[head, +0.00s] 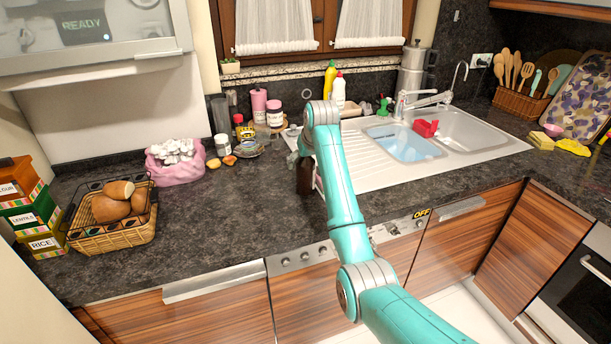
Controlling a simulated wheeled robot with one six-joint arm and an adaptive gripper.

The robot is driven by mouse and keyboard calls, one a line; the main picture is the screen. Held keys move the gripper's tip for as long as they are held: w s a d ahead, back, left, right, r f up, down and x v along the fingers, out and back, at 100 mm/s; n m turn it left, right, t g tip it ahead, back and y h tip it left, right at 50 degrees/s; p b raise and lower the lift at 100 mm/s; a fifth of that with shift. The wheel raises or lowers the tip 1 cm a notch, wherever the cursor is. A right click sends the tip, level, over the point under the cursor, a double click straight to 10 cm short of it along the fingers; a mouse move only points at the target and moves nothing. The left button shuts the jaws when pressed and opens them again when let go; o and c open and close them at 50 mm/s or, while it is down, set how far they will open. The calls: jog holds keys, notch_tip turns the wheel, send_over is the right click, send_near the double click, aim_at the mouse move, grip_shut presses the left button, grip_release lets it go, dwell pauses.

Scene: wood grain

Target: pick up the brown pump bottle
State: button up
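A dark brown bottle (304,177) stands on the dark countertop at the left edge of the sink's drainboard. It is partly covered by my turquoise arm on its right side. My gripper (294,158) shows only as a small grey part at the bottle's upper left, beside its top. The arm's end link hides most of the fingers and the bottle's top, so I cannot see whether the fingers touch the bottle or are closed on it.
A steel sink (472,131) with a drainboard lies to the right, holding a red item (425,128). A pink bag (174,164), a bread basket (113,226) and stacked boxes (36,207) stand left. The counter between basket and bottle is clear.

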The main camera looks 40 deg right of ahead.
jog(key=c, duration=1.6)
